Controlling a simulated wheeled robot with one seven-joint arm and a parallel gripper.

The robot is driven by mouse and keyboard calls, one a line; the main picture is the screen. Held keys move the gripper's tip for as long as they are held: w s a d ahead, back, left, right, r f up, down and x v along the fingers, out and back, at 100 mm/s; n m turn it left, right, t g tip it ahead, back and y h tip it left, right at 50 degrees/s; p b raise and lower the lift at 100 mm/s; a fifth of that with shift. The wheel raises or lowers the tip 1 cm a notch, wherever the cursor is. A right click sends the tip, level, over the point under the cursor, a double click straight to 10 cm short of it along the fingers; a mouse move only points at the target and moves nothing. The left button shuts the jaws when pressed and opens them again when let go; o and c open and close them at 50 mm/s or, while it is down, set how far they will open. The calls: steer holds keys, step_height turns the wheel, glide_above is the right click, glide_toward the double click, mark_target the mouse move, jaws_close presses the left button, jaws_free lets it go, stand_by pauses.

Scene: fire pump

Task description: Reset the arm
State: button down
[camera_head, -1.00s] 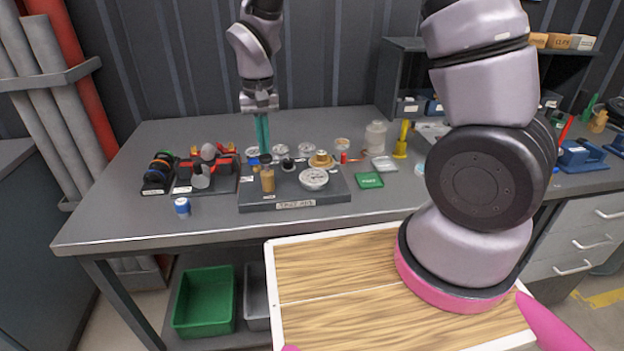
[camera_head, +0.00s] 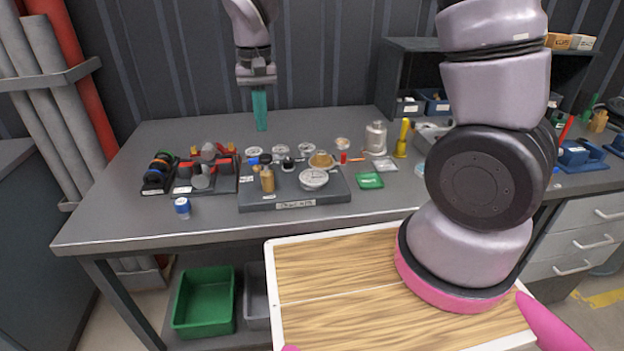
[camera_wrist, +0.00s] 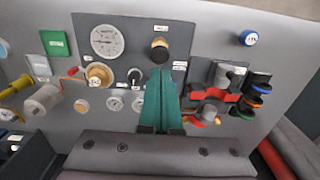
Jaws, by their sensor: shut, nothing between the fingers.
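My gripper (camera_head: 260,128) has teal fingers and hangs pointing down over the back of the workbench (camera_head: 330,122), above and behind the dark grey fixture board (camera_head: 330,203). Its fingers are pressed together with nothing between them. In the wrist view the shut fingers (camera_wrist: 161,98) reach toward the board (camera_wrist: 130,50) and overlap its edge near a brass-coloured fitting (camera_wrist: 159,50). In the head view the fingers are clear of the parts on the board.
The board carries a gauge (camera_head: 313,179), a brass cylinder (camera_head: 267,180) and small fittings.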

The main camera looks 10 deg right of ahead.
steer(key=shift+r, duration=0.5)
steer(key=s+d+r+m+t+y, duration=0.2)
steer(key=d+r, duration=1)
steer(key=r, duration=0.1)
steer(key=s+d+r+m+t, duration=0.1)
steer(key=s+d+r+t, duration=0.4)
steer(key=s+d+r, duration=0.3)
steer(key=s+d, duration=0.2)
steer(key=d, duration=0.1)
steer(key=shift+s+m, duration=0.2)
steer(key=shift+m, duration=0.2)
stand_by(3.9)
